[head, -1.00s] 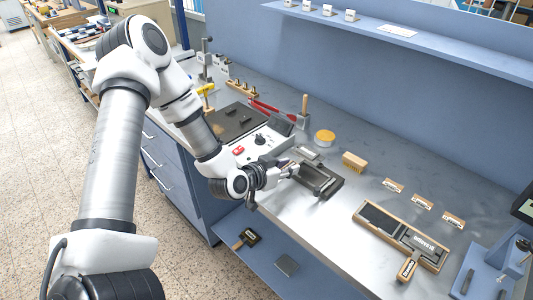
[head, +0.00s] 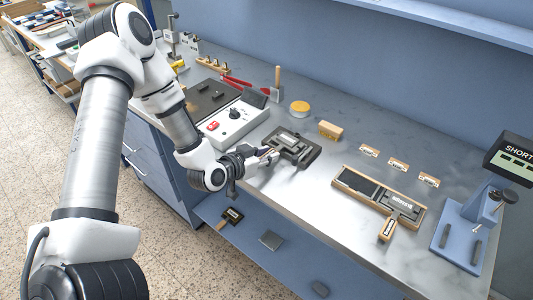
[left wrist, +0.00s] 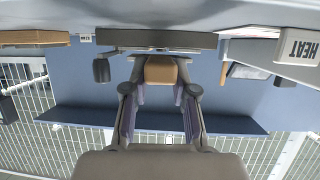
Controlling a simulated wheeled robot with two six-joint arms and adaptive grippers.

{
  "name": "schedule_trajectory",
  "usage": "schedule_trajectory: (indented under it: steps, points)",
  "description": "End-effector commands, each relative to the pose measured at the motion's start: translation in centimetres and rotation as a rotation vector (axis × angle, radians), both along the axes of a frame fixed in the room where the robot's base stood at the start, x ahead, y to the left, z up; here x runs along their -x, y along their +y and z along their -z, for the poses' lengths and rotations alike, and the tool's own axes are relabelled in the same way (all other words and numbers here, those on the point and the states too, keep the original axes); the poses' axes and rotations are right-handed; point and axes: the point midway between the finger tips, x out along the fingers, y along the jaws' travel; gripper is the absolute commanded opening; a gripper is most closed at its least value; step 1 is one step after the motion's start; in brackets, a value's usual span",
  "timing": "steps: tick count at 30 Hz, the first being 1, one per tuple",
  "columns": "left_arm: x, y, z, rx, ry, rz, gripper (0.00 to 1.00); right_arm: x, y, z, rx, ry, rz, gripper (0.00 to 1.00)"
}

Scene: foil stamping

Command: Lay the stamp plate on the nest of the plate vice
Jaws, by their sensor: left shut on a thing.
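The dark plate vice (head: 309,157) sits on the grey bench, right of my left gripper (head: 270,154). A grey, light-topped piece shows on the vice; I cannot tell whether it is the stamp plate or part of the vice. My left gripper is shut on a small tan part, probably the stamp plate's grip, at the vice's left edge. In the left wrist view the tan part (left wrist: 160,70) sits between the fingers of my left gripper (left wrist: 160,92), against a dark bar. I cannot tell whether the plate touches the nest. My right gripper is not in view.
A white control box (head: 216,140) with a red switch and knob stands left of the vice. A wooden tray (head: 341,188) lies to the right, near a blue stand (head: 455,235) and several small labelled blocks.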

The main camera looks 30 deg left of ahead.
Motion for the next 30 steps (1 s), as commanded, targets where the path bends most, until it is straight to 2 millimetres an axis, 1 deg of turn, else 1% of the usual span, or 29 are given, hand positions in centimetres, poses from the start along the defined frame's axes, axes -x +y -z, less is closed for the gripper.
schedule_trajectory:
  steps: [1,3,12,13,14,15,25,28,30]
  points:
    - [0.0,0.0,0.6,-0.001,-0.002,0.000,0.00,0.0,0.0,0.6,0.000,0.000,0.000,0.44]
    - [-0.1,0.0,0.8,-0.001,-0.003,-0.001,0.00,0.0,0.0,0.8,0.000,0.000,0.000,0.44]
    - [0.0,0.0,1.0,0.000,0.000,0.000,0.00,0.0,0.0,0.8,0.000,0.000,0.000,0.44]
    - [0.0,0.0,1.0,0.000,0.000,0.000,0.30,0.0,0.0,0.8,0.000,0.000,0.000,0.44]
    - [0.0,0.0,1.0,0.000,0.000,0.000,0.41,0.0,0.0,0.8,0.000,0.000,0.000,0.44]
    - [0.0,0.0,1.0,0.000,0.000,0.000,0.55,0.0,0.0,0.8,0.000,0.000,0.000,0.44]
    - [0.1,0.0,1.0,0.001,0.002,0.000,0.56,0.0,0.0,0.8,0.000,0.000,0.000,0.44]
    - [0.8,0.2,0.7,0.004,0.003,-0.004,0.56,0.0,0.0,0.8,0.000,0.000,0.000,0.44]
    - [1.7,0.3,0.3,0.006,0.002,-0.005,0.56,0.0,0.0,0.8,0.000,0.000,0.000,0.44]
